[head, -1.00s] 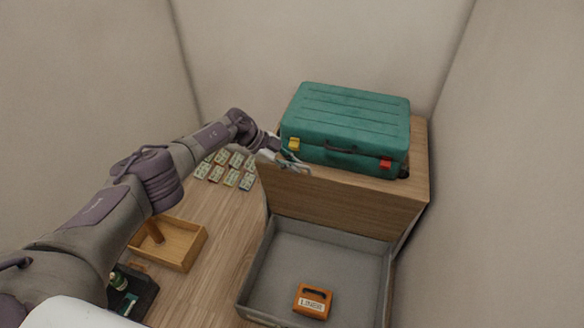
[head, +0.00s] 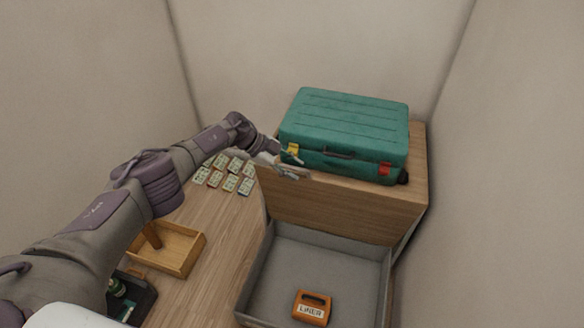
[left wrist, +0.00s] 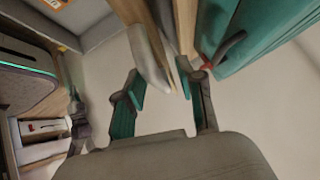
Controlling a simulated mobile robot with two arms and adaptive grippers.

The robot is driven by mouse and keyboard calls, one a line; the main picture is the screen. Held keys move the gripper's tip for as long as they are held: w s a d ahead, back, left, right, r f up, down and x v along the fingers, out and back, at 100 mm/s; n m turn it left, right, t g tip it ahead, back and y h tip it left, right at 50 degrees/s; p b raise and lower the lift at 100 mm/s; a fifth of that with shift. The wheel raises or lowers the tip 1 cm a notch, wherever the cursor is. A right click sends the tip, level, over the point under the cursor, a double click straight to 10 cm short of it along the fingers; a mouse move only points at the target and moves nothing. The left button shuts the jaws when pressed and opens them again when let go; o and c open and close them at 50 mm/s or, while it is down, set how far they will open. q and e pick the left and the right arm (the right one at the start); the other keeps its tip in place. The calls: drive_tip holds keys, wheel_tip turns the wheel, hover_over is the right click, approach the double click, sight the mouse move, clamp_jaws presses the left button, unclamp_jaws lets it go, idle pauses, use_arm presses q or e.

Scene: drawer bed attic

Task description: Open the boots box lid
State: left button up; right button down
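A teal suitcase-like box (head: 345,122) stands on the wooden cabinet in the head view. Its lid looks down. A yellow latch (head: 293,149) is at its front left, a red latch (head: 385,169) at its front right, and a dark handle (head: 340,154) between them. No label marks it as the boots box. My left gripper (head: 291,167) is at the box's front left corner, close to the yellow latch; contact is unclear. In the left wrist view its fingers (left wrist: 165,88) are apart with nothing held, and the teal box (left wrist: 262,38) is at upper right. My right gripper is not in view.
An open grey drawer (head: 290,262) below the cabinet front holds an orange case marked LINER (head: 312,308). A wooden tray (head: 190,262) and several small cards (head: 231,182) lie on the floor at left. Walls stand close behind and at right.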

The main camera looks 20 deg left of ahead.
use_arm(q)
drive_tip(key=v, duration=1.2)
drive_tip(key=shift+a, duration=0.1)
